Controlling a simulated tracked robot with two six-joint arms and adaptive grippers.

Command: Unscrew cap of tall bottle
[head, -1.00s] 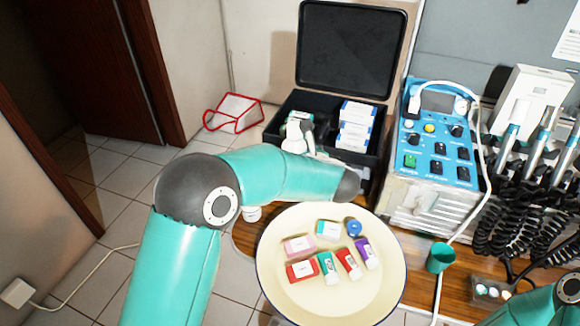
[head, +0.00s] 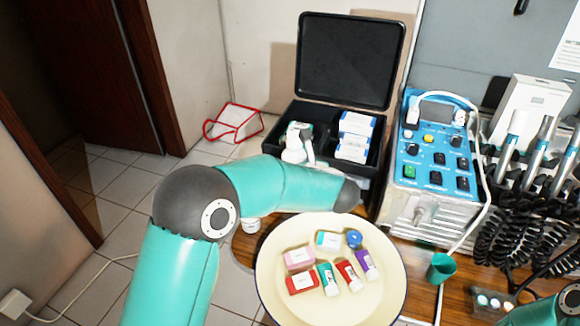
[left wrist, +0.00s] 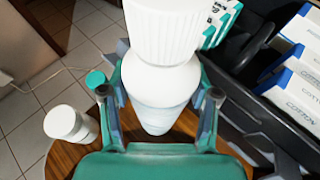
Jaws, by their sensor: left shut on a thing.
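A tall white bottle (left wrist: 160,100) with a ribbed white cap (left wrist: 165,28) fills the middle of the left wrist view. My left gripper (left wrist: 160,97) is shut on the bottle's body below the cap, one finger on each side. In the head view, the white bottle (head: 293,152) shows in part beyond my left forearm, in front of the black case. That forearm hides the bottle's lower part and most of the gripper. Whether the bottle's base touches the table cannot be told. My right gripper is out of view; only part of that arm shows at the bottom right.
An open black case (head: 375,180) holds blue-and-white boxes (head: 355,135) just behind the bottle. A small white jar (left wrist: 66,122) stands near the table edge, left of the bottle. A cream plate (head: 300,308) with small coloured packs lies in front. A blue dental unit (head: 436,150) stands right.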

